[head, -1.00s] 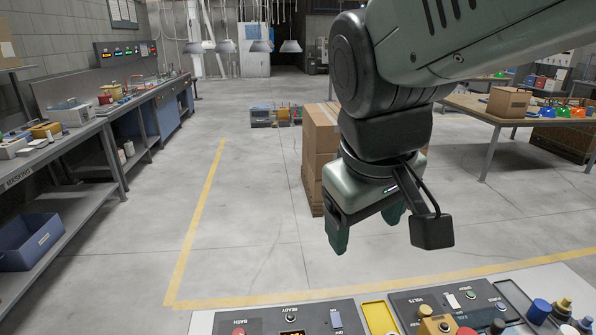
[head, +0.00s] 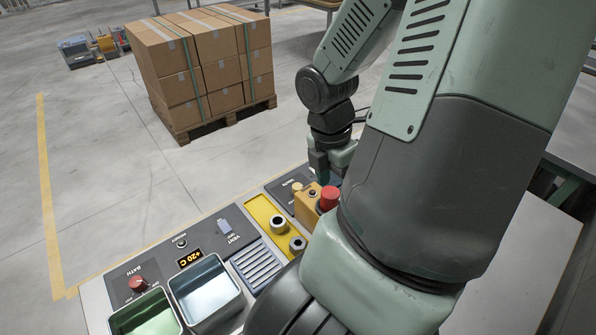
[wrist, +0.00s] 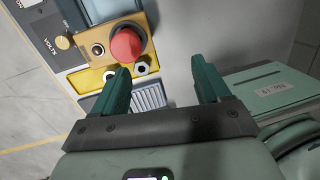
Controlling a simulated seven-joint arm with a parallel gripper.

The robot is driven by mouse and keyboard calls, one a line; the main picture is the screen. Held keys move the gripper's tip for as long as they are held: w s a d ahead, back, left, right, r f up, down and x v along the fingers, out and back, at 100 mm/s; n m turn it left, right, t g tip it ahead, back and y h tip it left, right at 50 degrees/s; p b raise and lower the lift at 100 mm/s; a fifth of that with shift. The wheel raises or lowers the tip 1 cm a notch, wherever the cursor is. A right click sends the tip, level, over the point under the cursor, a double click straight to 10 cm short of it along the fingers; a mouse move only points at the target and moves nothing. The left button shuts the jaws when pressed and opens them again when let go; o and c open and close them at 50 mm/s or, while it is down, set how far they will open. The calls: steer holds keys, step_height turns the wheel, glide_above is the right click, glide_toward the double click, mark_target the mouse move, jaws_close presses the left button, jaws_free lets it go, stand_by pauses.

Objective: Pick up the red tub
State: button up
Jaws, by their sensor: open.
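I see no tub that is plainly red in these frames. Two open metal tubs stand at the front of the bench in the head view, one with a green inside (head: 145,316) and one with a pale blue inside (head: 205,291). My gripper (wrist: 160,68) is open, with nothing between its green fingers. In the head view it is partly hidden behind my arm, close to an orange box with a red mushroom button (head: 329,197). In the wrist view that red button (wrist: 126,44) is just beyond the left fingertip.
A control panel with a BATH button (head: 137,285) and a yellow plate (head: 262,212) with round sockets lies along the bench. Stacked cartons (head: 208,62) stand on a pallet on the floor beyond. My arm hides much of the bench's right part.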

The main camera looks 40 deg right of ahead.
mark_target(331, 192)
steer(key=w+d+r+n+t, duration=0.1)
steer(key=w+d+n, duration=0.1)
steer(key=shift+w+r+t+y, duration=0.35)
steer(key=shift+t+y, duration=0.05)
steer(key=shift+w+f, duration=0.15)
steer(key=shift+f, duration=0.05)
step_height(331, 192, down, 5)
steer(key=shift+r, duration=0.2)
steer(key=f, duration=0.5)
steer(key=shift+w+d+f, duration=0.15)
steer(key=shift+d+f, duration=0.1)
steer(key=shift+f, duration=0.05)
